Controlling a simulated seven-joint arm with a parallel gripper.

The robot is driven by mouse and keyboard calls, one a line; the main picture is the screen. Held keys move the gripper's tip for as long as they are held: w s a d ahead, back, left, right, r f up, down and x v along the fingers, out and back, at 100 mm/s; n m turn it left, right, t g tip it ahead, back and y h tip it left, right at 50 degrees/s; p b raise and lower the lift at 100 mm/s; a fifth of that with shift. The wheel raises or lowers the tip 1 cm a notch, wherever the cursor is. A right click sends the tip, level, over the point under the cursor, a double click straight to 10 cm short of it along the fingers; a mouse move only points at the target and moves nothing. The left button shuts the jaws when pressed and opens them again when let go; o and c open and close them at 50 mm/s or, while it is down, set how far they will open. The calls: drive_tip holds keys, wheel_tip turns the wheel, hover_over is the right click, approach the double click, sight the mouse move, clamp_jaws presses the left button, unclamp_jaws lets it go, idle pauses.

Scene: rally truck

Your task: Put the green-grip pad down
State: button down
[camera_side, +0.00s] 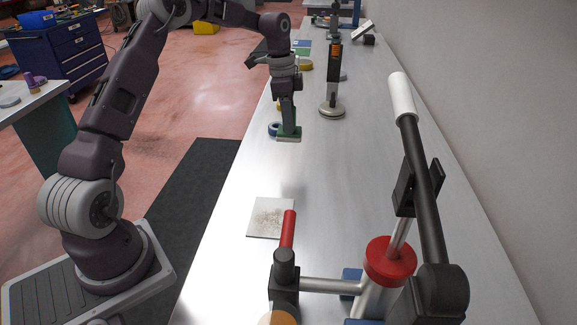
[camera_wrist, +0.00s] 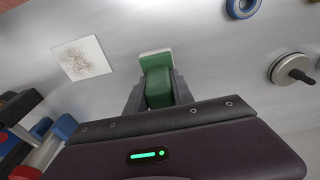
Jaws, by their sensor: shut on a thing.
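The green-grip pad (camera_side: 289,137) has a green grip on a pale, flat base. My gripper (camera_side: 288,128) is shut on its grip and points down over the long metal bench. In the wrist view the pad (camera_wrist: 156,62) sits between the fingers of my gripper (camera_wrist: 158,92), with its pale edge showing past them. The pad is close to the bench top; I cannot tell whether it touches it.
A speckled white sheet (camera_side: 270,218) lies on the bench nearer the camera. A blue ring (camera_side: 273,129) is just left of the pad. A polisher-like tool (camera_side: 332,80) stands behind. A large lever press with a red collar (camera_side: 390,262) fills the near right. Bare bench lies between pad and sheet.

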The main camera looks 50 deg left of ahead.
drive_tip(key=shift+w+a+f, duration=0.15)
drive_tip(key=shift+w+a, duration=0.15)
drive_tip(key=shift+a, duration=0.1)
wheel_tip(320, 180, down, 10)
drive_tip(key=shift+r, duration=0.15)
drive_tip(key=c, duration=1.1)
unclamp_jaws()
